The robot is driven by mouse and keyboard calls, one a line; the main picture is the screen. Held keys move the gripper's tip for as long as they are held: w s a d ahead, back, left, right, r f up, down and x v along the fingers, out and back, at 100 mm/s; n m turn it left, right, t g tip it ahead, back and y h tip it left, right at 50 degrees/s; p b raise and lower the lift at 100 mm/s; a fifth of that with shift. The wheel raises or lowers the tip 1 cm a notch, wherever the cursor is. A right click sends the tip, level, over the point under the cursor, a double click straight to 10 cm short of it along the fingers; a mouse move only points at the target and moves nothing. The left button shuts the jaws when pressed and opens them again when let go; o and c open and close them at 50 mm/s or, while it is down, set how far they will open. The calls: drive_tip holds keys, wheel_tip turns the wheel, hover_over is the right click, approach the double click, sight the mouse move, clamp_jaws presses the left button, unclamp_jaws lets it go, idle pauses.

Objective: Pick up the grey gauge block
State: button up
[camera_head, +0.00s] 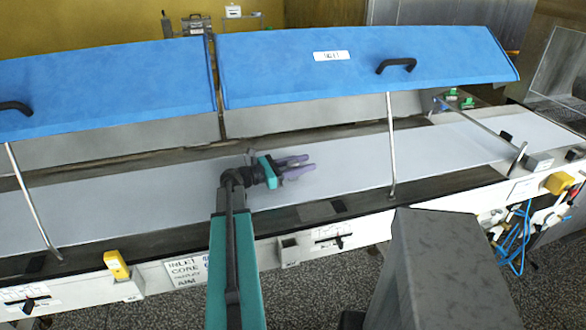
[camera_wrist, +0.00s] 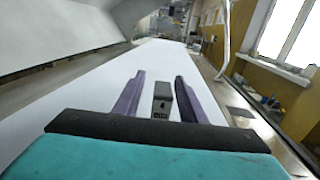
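A small dark grey block (camera_wrist: 162,99), which looks like the gauge block, shows between the two purple fingers in the wrist view. White surface is visible on both sides of it, so neither finger appears to touch it. My gripper (camera_wrist: 159,83) is open. In the head view my gripper (camera_head: 302,166) is low over the pale belt (camera_head: 370,158), its fingers pointing right along it. I cannot make out the block between the fingers there; the fingers may hide it.
Blue hinged covers (camera_head: 290,62) are propped open above the belt on thin metal struts (camera_head: 391,145). Another grey block-like part (camera_head: 538,161) sits at the machine's right front edge, near a yellow box (camera_head: 559,183). The belt right of my gripper is clear.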

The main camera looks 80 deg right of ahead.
drive_tip(key=shift+c, duration=0.5)
clamp_jaws()
drive_tip(key=shift+r, duration=0.2)
